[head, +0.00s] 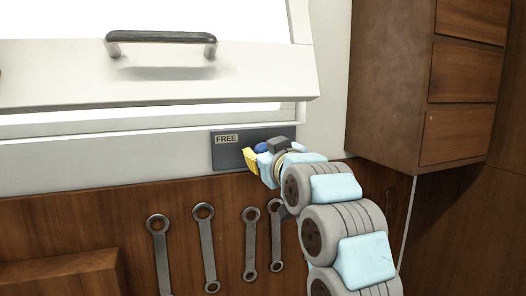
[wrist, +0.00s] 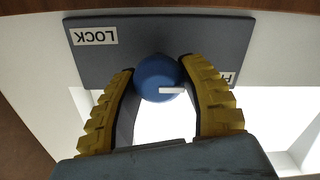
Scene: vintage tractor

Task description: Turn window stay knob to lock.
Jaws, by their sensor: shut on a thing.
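The blue window stay knob (wrist: 158,78) sits on a dark grey plate (wrist: 180,30) below the window. In the wrist view, the plate's LOCK label (wrist: 95,36) is upside down at left, and the other label (wrist: 230,77) is mostly hidden by the right finger. The knob's white pointer mark points right, toward that hidden label's side. In the head view, the FREE label (head: 227,138) is at the plate's left, and the LOCK label is hidden behind my arm. My gripper (wrist: 159,68) has its yellow fingers on both sides of the knob (head: 262,147), closed on it.
The tilted white window (head: 200,80) with a dark handle (head: 160,38) hangs above the plate. Several wrenches (head: 205,245) hang on the wooden panel below. A wooden drawer cabinet (head: 390,80) stands close at right of the arm.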

